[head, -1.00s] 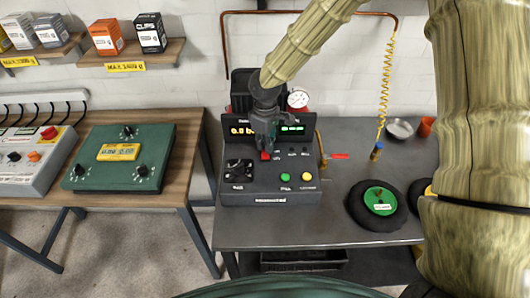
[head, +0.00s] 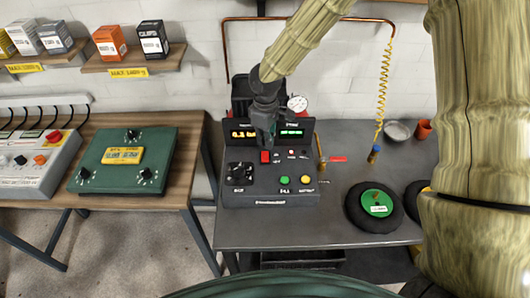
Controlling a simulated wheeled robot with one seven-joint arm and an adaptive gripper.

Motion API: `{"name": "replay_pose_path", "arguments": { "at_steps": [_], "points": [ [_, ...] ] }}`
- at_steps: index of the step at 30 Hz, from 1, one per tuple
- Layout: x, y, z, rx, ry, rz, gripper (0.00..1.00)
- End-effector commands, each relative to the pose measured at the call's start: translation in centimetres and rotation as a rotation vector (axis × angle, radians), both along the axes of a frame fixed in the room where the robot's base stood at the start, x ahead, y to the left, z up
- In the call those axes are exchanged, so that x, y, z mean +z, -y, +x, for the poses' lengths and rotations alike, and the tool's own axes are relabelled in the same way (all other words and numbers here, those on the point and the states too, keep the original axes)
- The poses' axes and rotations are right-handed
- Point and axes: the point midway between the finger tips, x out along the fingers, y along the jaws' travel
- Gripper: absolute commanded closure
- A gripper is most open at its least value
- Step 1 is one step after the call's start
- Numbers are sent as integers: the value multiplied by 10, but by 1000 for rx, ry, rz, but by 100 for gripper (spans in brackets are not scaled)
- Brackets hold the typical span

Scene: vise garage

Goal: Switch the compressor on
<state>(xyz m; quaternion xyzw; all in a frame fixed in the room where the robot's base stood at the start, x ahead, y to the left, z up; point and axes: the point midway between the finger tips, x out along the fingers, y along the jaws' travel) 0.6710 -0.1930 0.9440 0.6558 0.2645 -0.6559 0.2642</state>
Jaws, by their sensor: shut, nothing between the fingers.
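The compressor's dark control box (head: 270,199) stands on the left part of the grey metal table. Its sloped panel carries an orange display and a green display (head: 291,132), a red rocker switch (head: 265,157), a green button (head: 285,180), a yellow button (head: 306,180) and a black knob block (head: 240,172). My gripper (head: 268,146) points down in front of the displays, with its tips just above the red switch. It is shut and empty. It hides part of the panel between the displays. I cannot tell whether it touches the switch.
A gauge (head: 298,103) sits behind the box. A green instrument (head: 123,160) lies on the wooden bench.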

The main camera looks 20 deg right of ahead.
Motion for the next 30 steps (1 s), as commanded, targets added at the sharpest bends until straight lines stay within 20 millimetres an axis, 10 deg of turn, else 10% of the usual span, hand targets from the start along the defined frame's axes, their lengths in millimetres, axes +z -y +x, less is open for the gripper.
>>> {"name": "replay_pose_path", "arguments": {
  "at_steps": [30],
  "points": [
    [31,0,0,1,0,0,100]
  ]
}}
